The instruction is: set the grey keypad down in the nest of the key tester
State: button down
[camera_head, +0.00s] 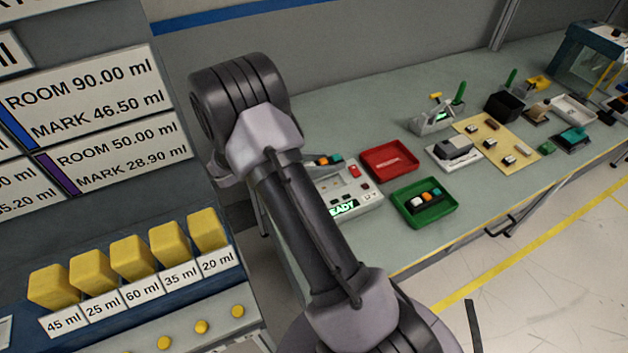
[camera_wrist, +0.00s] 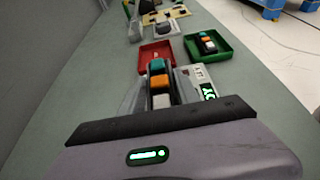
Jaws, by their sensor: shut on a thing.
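My gripper (camera_wrist: 158,92) is shut on the grey keypad (camera_wrist: 161,83), a dark-bodied strip with teal, orange and whitish keys in the wrist view. The key tester (camera_head: 366,199) is a pale box with a lit green "READY" display, partly covered by my arm. In the wrist view the tester (camera_wrist: 197,75) shows at the keypad's right.
A red reject tray (camera_head: 389,161) stands behind the tester. A green tray (camera_head: 437,211) to the right holds a dark keypad (camera_head: 425,198). Further right are a grey device (camera_head: 455,149) and a yellow board (camera_head: 494,128) with small parts. The bench front strip is clear.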

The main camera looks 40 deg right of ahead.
jog(key=shift+w+r, duration=0.1)
jog(key=shift+s+d, duration=0.2)
jog(key=shift+d, duration=0.15)
jog(key=shift+w+a+f+b, duration=0.1)
jog(key=shift+f+b, duration=1.55)
jog(key=shift+f, duration=1.3)
jog(key=shift+f+b, duration=0.3)
jog(key=shift+f, duration=0.8)
jog(key=c, duration=0.8)
grip_release()
jog(key=p+v, duration=0.3)
jog(key=v, duration=1.4)
jog(key=shift+a+r+p, duration=0.1)
jog(key=shift+a+p, duration=0.1)
jog(key=shift+p, duration=0.2)
